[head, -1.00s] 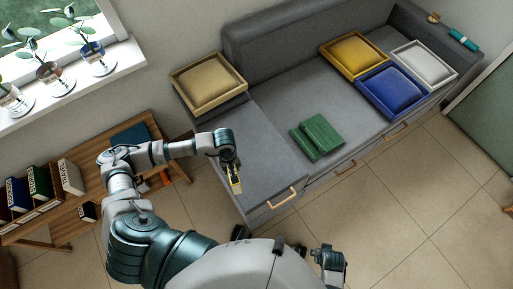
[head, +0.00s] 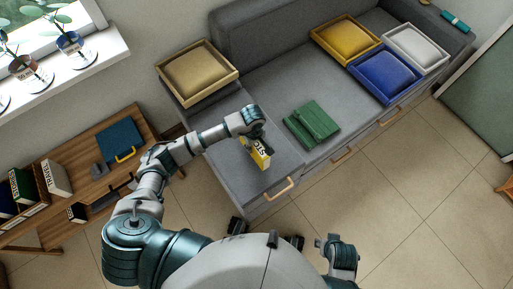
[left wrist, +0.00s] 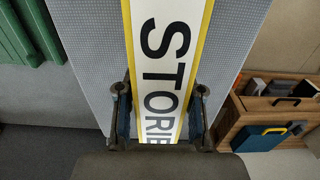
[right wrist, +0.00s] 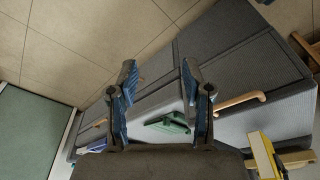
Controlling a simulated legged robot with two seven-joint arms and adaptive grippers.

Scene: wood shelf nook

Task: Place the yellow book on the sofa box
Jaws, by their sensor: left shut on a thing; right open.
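The yellow book (head: 259,154) has a white spine lettered STORIES, which fills the middle of the left wrist view (left wrist: 165,60). My left gripper (head: 251,131) is shut on it, with one finger on each side. The book hangs over the grey sofa box (head: 287,161), the near left part of the sofa with a wooden drawer handle. I cannot tell whether it touches the top. The right wrist view also shows the yellow book (right wrist: 262,155) at the right edge. My right gripper (right wrist: 158,70) is open and empty, with grey sofa and floor beyond it.
A tan cushion tray (head: 235,76) stands at the box's back; yellow, blue (head: 386,77) and white trays are farther right. A wooden shelf (head: 75,155) with books and a blue case stands left.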

